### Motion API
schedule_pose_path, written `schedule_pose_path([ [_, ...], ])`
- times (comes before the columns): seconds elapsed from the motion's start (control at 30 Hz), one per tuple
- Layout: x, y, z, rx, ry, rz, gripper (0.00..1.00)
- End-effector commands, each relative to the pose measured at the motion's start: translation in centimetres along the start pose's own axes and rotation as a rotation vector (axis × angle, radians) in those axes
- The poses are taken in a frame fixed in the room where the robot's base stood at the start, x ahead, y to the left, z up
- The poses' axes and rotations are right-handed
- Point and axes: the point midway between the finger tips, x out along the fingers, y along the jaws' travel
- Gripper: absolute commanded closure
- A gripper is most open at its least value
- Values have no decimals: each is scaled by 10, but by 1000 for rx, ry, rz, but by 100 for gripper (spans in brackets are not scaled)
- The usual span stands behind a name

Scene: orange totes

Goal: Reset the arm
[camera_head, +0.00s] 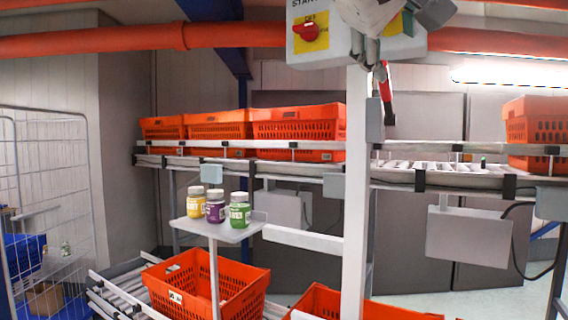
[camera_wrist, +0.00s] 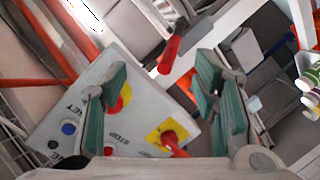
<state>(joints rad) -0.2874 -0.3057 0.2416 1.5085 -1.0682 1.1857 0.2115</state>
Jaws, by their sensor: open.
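My gripper (camera_wrist: 163,78) is open, its two green-padded fingers spread with nothing between them. In the wrist view it faces a pale control box (camera_wrist: 95,125) with red knobs on yellow plates, a blue button (camera_wrist: 68,128) and a dark button. In the head view the control box (camera_head: 345,45) is at the top centre, on a white post (camera_head: 355,200). My gripper is at its right part there, partly out of clear view; I cannot tell whether it touches the box. A red handle (camera_wrist: 170,55) shows beyond the fingers and in the head view (camera_head: 383,80).
Orange totes (camera_head: 298,123) line the rear conveyor, another (camera_head: 537,130) at right. Three lidded jars, yellow (camera_head: 196,203), purple (camera_head: 215,207) and green (camera_head: 239,211), stand on a small shelf (camera_head: 226,234). Orange totes (camera_head: 205,285) sit below. A wire cage (camera_head: 50,160) stands left.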

Motion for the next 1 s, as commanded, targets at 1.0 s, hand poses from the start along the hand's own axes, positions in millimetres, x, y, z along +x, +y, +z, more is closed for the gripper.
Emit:
schedule_pose_path([
  [1.0,-31,-251,374,468,-615,-729,45],
])
